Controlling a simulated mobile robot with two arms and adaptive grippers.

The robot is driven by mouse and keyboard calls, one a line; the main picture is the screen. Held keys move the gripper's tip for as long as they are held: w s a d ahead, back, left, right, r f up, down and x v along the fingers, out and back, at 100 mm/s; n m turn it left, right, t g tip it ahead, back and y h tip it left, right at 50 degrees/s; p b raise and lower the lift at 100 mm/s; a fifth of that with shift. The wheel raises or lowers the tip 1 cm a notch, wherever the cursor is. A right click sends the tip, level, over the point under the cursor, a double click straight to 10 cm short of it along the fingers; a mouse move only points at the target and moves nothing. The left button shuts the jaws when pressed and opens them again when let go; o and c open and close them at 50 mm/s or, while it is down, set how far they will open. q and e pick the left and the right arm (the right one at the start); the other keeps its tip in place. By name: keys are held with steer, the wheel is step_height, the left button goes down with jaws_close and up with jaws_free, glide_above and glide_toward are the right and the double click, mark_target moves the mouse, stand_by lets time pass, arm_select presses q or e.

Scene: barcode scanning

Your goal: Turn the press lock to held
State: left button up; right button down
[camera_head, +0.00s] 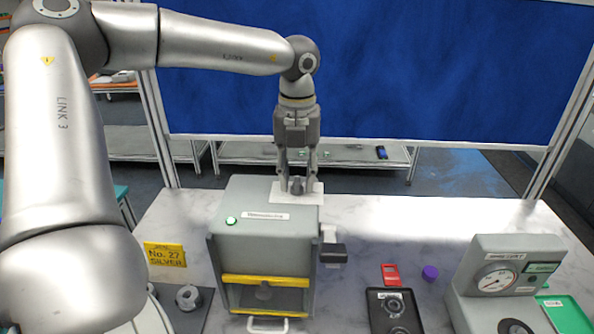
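The press is a grey box (263,248) on the white marbled table, with a green button (231,221), a label on top and yellow bars on its front. A small dark knob (297,186) stands on a white plate (312,197) at the back right of its top; its label is too small to read, so I cannot tell its setting. My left gripper (297,181) points down over the knob, its fingers apart on either side of it. Contact with the knob is not visible. A dark block (333,252) sticks out from the press's right side. My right gripper is not in view.
A yellow sign (165,255) reading "No. 27 SILVER" and a grey ring part (188,297) are at the left. At the right are a red piece (390,274), a purple piece (430,272), a black tray (393,322) and a gauge device (508,267). The table's back right is clear.

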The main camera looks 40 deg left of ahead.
arm_select(q)
steer(key=shift+f, duration=0.15)
jaws_close()
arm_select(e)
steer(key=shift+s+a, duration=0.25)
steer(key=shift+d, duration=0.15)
